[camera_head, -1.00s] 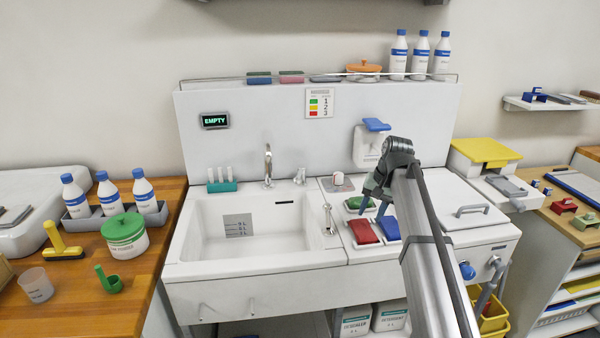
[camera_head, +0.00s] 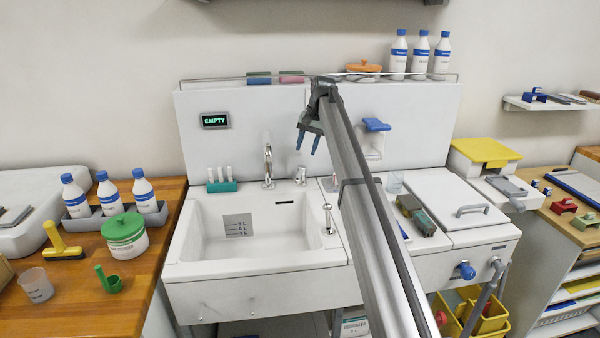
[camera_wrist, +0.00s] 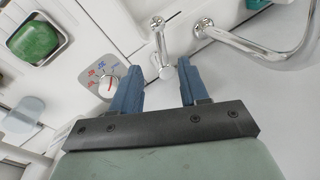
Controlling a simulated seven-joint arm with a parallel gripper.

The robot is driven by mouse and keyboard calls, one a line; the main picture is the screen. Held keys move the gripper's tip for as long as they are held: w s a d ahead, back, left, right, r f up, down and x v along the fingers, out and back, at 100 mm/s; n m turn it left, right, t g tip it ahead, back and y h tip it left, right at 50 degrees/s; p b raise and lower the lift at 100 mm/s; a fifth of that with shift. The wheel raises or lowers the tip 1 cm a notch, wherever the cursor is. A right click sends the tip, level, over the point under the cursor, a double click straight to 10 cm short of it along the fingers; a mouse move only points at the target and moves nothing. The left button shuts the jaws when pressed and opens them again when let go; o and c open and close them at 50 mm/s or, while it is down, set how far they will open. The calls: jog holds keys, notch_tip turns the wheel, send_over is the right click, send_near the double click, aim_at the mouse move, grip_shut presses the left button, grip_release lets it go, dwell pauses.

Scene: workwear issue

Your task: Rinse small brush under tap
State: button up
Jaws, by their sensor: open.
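The chrome tap (camera_head: 267,165) stands at the back of the white sink (camera_head: 185,232), and no water shows. Its curved spout (camera_wrist: 260,45) is at the right in the wrist view. My gripper (camera_head: 308,150) is open and empty above the sink's back right, pointing down. In the wrist view, a chrome lever (camera_wrist: 160,48) shows between my gripper's blue fingers (camera_wrist: 160,75); I cannot tell if they touch it. In the head view this lever (camera_head: 300,175) stands right of the tap. I cannot make out a small brush for certain.
A temperature dial (camera_wrist: 106,84) and a green block (camera_wrist: 35,40) in a dish are left of the fingers. A teal holder (camera_head: 222,186) stands behind the sink. A dark green and brown block (camera_head: 415,214) lies right of my arm. The basin is clear.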

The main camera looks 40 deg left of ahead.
aim_at(299, 175)
jog(key=x, duration=1)
jog(key=shift+f, duration=0.35)
grip_shut()
